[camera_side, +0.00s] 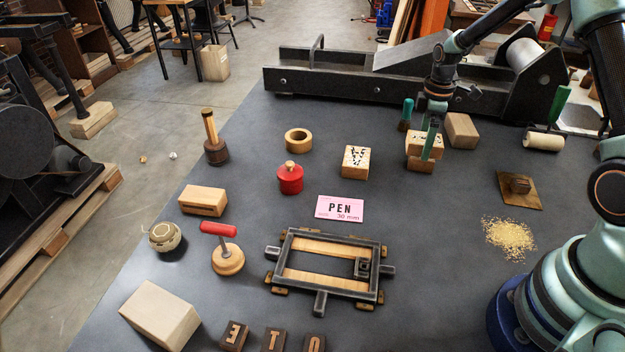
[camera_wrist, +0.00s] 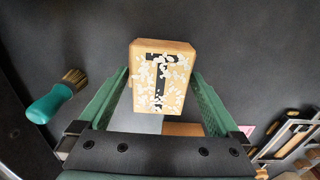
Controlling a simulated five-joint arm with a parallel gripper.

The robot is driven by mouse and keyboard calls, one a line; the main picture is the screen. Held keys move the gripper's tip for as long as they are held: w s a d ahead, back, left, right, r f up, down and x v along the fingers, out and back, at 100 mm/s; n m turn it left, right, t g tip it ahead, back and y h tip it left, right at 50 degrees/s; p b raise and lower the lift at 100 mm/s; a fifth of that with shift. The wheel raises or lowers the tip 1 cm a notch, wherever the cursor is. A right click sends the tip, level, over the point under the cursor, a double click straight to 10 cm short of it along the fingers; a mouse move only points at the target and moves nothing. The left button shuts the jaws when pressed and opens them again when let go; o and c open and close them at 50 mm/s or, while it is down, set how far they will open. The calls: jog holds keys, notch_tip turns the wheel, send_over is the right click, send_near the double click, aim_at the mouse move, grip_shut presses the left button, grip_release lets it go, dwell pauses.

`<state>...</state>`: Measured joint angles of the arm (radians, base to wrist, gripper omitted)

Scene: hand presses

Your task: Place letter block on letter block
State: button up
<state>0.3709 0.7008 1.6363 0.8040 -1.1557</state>
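My gripper (camera_side: 430,140) points down with its green fingers on either side of a light wooden letter block (camera_wrist: 163,78). Its top shows a black T with white flecks. The fingers appear to touch its sides, so the gripper looks shut on it. Another flecked letter block (camera_side: 356,162) stands apart to the left.
A green-handled brush (camera_wrist: 58,95) is close beside my gripper. A plain wooden block (camera_side: 461,130) stands just right of it. A long press (camera_side: 345,75) bounds the back.

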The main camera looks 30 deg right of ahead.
jog(key=shift+r, duration=0.1)
notch_tip(320, 180, up, 12)
jog(key=s+a+r+m+t, duration=0.35)
jog(key=s+a+r, duration=0.25)
jog(key=a+r, duration=0.35)
jog(key=s+a+m+t, duration=0.2)
jog(key=s+a+m, duration=0.3)
jog(key=s+a, duration=0.2)
jog(key=shift+s+f, duration=0.35)
jog(key=shift+s, duration=0.3)
